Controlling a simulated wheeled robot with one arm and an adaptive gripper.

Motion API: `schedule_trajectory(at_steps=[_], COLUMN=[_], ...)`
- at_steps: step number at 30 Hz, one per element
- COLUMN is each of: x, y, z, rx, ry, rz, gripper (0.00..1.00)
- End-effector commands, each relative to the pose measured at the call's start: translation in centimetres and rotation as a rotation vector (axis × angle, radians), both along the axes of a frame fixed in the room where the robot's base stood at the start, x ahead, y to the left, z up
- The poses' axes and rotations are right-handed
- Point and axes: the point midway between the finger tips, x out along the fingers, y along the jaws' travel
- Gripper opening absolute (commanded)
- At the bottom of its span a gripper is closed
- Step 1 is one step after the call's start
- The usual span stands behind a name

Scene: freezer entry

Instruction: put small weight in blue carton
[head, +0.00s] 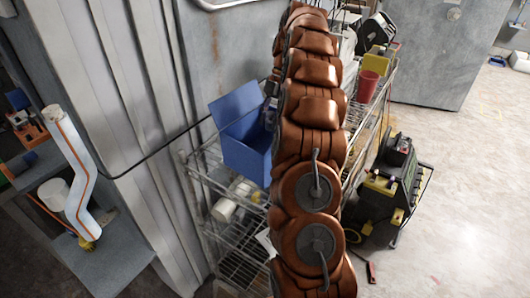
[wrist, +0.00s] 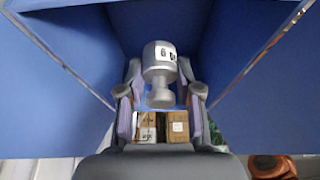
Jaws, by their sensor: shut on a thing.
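The blue carton (head: 246,160) stands with a flap up on the wire rack, left of my arm in the head view. In the wrist view its blue walls (wrist: 58,85) rise on both sides of my gripper (wrist: 160,92). The small weight (wrist: 160,60) is grey, with a white number label on its thick end. It sits between the two fingers, and my gripper is shut on it. The weight appears within or over the carton's opening; its exact height there is unclear. In the head view my arm hides the weight and most of the gripper.
Small brown boxes (wrist: 177,127) show beyond the fingers in the wrist view; I cannot tell what they rest on. The wire rack (head: 235,235) holds white containers lower down and a red cup (head: 367,87) farther back. A yellow-black machine (head: 398,185) stands right; open floor lies beyond.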

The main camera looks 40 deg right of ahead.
Motion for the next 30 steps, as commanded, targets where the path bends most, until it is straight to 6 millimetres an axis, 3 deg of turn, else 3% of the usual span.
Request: schedule_trajectory(at_steps=[30], x=[-0.1], y=[0.1], z=[-8.9], rx=[0.002], ry=[0.004], rz=[0.0], gripper=[0.0])
